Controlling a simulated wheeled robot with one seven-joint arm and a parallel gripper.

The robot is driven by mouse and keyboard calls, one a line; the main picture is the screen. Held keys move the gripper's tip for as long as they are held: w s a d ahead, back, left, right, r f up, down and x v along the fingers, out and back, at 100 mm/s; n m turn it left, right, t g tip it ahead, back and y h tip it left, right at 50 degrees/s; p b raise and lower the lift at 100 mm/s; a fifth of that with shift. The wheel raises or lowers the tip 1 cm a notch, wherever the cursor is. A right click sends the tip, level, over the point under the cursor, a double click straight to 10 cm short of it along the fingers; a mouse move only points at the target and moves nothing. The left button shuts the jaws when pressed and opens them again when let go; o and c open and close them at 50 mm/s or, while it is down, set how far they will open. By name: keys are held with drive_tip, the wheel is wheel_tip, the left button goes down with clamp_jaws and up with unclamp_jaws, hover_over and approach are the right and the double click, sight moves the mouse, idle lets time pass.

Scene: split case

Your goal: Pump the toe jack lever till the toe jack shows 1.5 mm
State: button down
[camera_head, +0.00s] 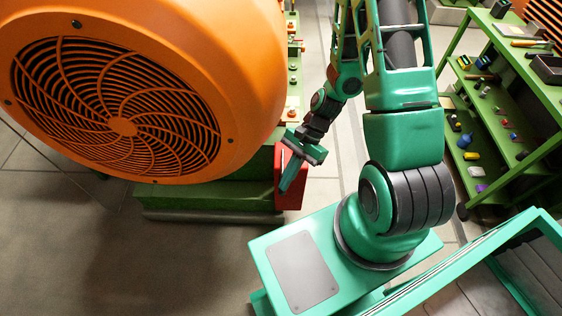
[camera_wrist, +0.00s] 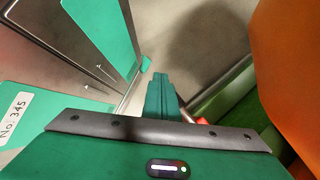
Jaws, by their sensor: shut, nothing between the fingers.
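A red block (camera_head: 291,183), which looks like the toe jack, stands at the right end of the green base under the big orange housing. My gripper (camera_head: 287,183) is in front of it in the head view and hides part of it. I cannot tell whether they touch. In the wrist view the green fingers (camera_wrist: 162,98) are together with nothing between them. A short metal rod (camera_wrist: 187,116) with an orange-red end (camera_wrist: 203,121) shows just right of the fingers, partly hidden; it may be the lever. No millimetre reading can be made out.
The orange housing (camera_head: 230,60) with a round grille fills the upper left, above the green base (camera_head: 200,196). A green shelf rack (camera_head: 450,125) with small parts stands at the right. Open floor (camera_head: 190,265) lies at the lower left.

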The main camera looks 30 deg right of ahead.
drive_tip(key=shift+w+d+r, duration=0.1)
drive_tip(key=shift+r, duration=1.25)
drive_tip(key=shift+w+r, duration=0.1)
drive_tip(key=shift+r, duration=1.25)
wheel_tip(320, 180, up, 7)
drive_tip(key=shift+w, duration=0.2)
drive_tip(key=shift+d, duration=0.2)
